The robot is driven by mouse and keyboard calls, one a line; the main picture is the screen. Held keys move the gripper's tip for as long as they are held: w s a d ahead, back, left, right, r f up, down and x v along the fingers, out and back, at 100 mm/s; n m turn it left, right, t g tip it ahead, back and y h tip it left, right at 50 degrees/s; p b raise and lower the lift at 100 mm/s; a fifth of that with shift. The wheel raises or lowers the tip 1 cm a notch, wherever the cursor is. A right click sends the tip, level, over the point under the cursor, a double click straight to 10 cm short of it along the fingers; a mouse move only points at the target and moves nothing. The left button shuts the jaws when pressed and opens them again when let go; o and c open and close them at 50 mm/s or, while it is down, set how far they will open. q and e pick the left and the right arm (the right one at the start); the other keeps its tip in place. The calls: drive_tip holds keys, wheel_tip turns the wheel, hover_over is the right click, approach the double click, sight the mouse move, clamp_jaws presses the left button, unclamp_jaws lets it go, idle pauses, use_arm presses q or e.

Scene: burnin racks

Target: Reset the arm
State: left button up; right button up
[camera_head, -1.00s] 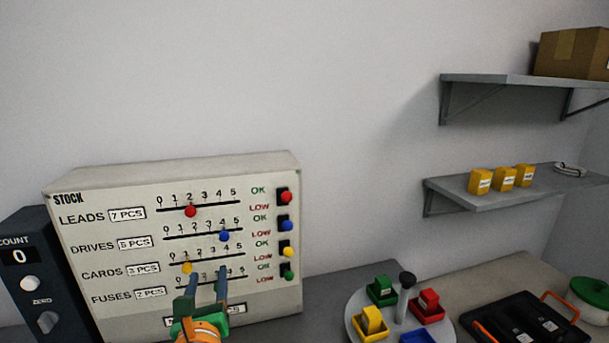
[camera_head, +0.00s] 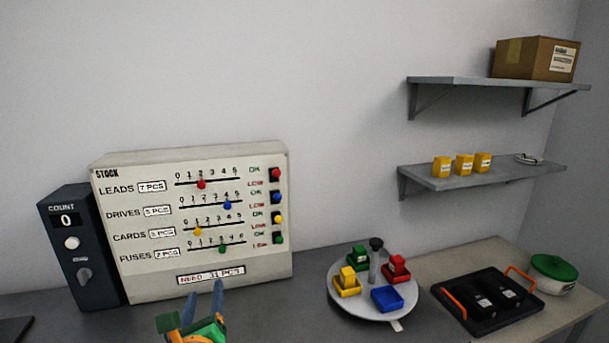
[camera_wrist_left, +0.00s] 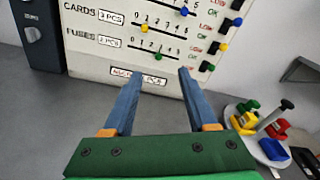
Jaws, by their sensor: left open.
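My left gripper (camera_head: 204,300) is at the bottom of the head view, in front of the lower edge of the STOCK panel (camera_head: 140,270). Its two blue fingers are apart with nothing between them; the left wrist view shows the same open fingers (camera_wrist_left: 157,85). The panel has sliders: a red knob (camera_head: 201,184) near 2, a blue knob (camera_head: 227,205) near 4, a yellow knob (camera_head: 197,232) near 1 and a green knob (camera_head: 222,249) near 3. The fingers are clear of the knobs. My right gripper is not in view.
A dark COUNT box (camera_head: 82,255) stands left of the panel. A round turntable (camera_head: 345,308) with coloured bins is to the right. Beyond it are a black tray (camera_head: 455,312) and a green-lidded pot (camera_head: 553,268). Wall shelves (camera_head: 440,182) hang at right.

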use_arm(q)
drive_tip(key=s+f+n+g+h, duration=0.1)
drive_tip(key=s+f+n+g, duration=0.6)
drive_tip(key=f+n, duration=0.55)
drive_tip(key=s+d+f+n+g+h, duration=0.1)
drive_tip(key=s+f+n+g, duration=0.2)
drive_tip(key=s+f+n, duration=0.5)
drive_tip(key=s+d+f+n+g+h, duration=0.1)
drive_tip(key=s+n+g+h, duration=0.15)
drive_tip(key=s+n, duration=0.6)
drive_tip(key=s+f+m+g+b, duration=0.1)
drive_tip(key=s+f+b, duration=0.2)
drive_tip(key=f, duration=0.8)
drive_tip(key=s+f+m+g+b, duration=0.1)
drive_tip(key=s+f+b, duration=0.2)
drive_tip(key=f, duration=0.9)
drive_tip(key=s+a+f+g+b, duration=0.1)
drive_tip(key=s+f+b, duration=0.3)
drive_tip(key=s+f, duration=0.8)
wheel_tip(320, 180, down, 2)
drive_tip(key=shift+a+f+y, duration=0.15)
drive_tip(key=shift+a+y, duration=0.2)
drive_tip(key=shift+a, duration=0.15)
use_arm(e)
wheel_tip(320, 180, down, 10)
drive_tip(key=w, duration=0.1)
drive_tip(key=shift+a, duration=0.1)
